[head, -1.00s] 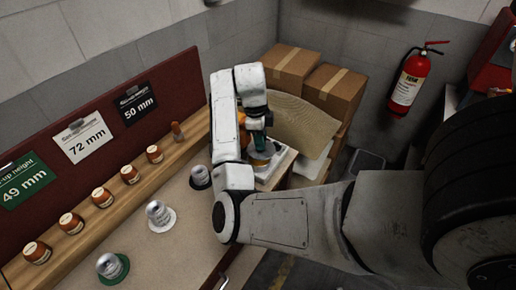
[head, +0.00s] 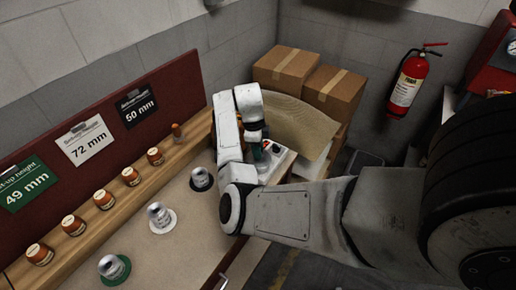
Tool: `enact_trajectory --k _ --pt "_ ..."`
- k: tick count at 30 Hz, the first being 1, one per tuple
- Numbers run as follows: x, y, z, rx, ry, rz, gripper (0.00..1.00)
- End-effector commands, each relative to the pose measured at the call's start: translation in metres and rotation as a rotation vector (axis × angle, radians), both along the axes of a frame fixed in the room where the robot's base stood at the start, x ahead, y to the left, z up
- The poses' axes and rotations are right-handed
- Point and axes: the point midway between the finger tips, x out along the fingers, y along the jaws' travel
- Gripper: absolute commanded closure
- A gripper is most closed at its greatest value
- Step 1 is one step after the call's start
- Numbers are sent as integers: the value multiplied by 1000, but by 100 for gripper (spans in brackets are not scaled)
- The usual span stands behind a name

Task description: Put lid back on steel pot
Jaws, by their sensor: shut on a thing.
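My gripper (head: 260,156) is at the far end of the bench, beside a pale box-like stand, and my own arm covers much of it. A dark green part of it shows below my wrist. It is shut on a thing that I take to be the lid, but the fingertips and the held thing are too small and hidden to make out. I cannot pick out the steel pot for certain; the spot under and behind my gripper is largely covered by my arm.
Small metal pieces stand on black (head: 202,178), white (head: 161,217) and green (head: 113,268) bases along the bench. Several brown jars (head: 104,200) line the wooden shelf. Cardboard boxes (head: 287,68) and a tan curved sheet (head: 290,120) stand behind my gripper. A fire extinguisher (head: 406,83) hangs right.

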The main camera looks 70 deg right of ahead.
Motion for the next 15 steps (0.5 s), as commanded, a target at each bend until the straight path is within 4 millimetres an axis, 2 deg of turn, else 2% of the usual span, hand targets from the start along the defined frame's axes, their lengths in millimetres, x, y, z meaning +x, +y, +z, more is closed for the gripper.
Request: enact_trajectory --k 8,9,15 --pt "0 0 -9 0 0 0 100" --pt "0 0 -8 0 0 0 70" --pt "0 0 -8 0 0 0 51"
